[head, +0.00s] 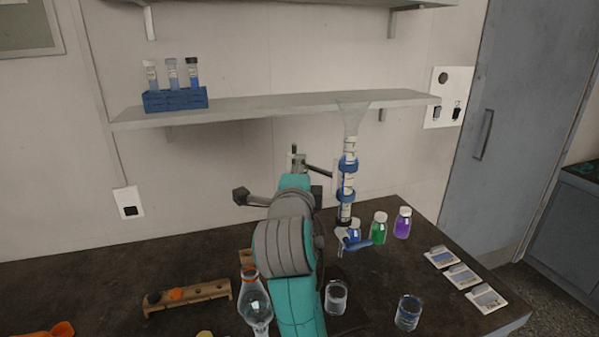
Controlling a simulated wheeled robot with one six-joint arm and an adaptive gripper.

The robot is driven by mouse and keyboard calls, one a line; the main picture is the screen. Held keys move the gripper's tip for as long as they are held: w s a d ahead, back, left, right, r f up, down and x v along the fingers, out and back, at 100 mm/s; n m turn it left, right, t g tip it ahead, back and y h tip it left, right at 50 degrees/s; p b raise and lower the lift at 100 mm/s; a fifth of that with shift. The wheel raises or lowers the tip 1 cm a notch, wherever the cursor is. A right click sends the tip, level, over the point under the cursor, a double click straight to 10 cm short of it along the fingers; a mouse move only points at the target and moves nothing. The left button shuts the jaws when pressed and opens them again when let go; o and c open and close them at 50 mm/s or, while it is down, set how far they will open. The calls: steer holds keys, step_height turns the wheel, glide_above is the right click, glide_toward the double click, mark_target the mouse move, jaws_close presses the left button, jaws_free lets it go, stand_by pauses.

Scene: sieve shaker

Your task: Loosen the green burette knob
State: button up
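A clear burette (348,170) with blue bands stands upright in front of the wall shelf, with a wide funnel-like top. My teal and grey arm reaches up the middle of the view, just left of the burette. My gripper's fingers cannot be made out; the arm's own links appear to hide them.
A green bottle (379,231) and a purple bottle (402,224) stand right of the burette. Beakers (336,298) (408,313) and a glass flask (255,304) stand nearer. A blue tube rack (175,99) is on the shelf (260,110).

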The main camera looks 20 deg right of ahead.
steer(key=shift+f+n+t, duration=0.1)
steer(key=shift+n+t, duration=0.7)
steer(key=shift+n, duration=1.4)
steer(key=o, duration=1.2)
steer(key=shift+s, duration=0.1)
steer(key=v, duration=1.1)
steer(key=shift+s+a+f, duration=0.2)
steer(key=shift+s+f, duration=0.05)
steer(key=shift+s, duration=0.1)
